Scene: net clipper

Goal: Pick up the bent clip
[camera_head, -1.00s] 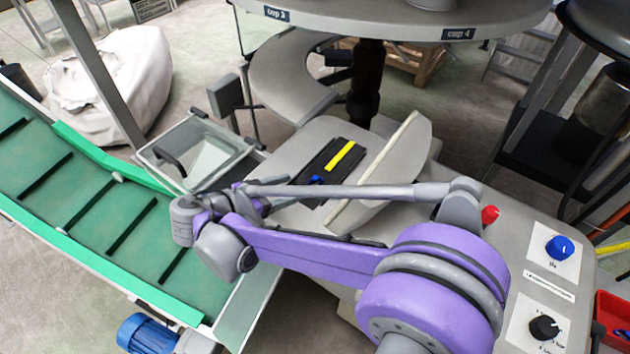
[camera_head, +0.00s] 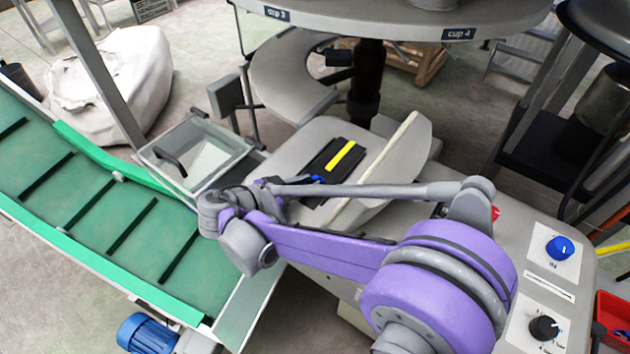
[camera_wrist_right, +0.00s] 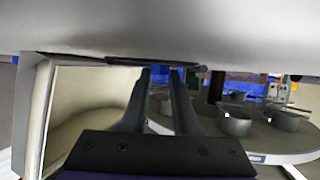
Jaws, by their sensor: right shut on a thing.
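My right gripper (camera_head: 272,184) is at the left end of my purple arm, over the grey machine top beside a black plate (camera_head: 322,160) with a yellow strip. In the right wrist view its two fingers (camera_wrist_right: 160,76) point up to a thin dark piece (camera_wrist_right: 150,61) below a pale surface. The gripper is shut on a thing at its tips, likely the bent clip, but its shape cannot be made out. In the head view the fingertips are small and partly hidden by my wrist. My left gripper is not in view.
A clear bin (camera_head: 190,157) with a dark handle stands left of my wrist. A green conveyor (camera_head: 110,215) runs along the left. A tilted light panel (camera_head: 385,165) stands right of the black plate. A round table (camera_head: 350,20) overhangs the back.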

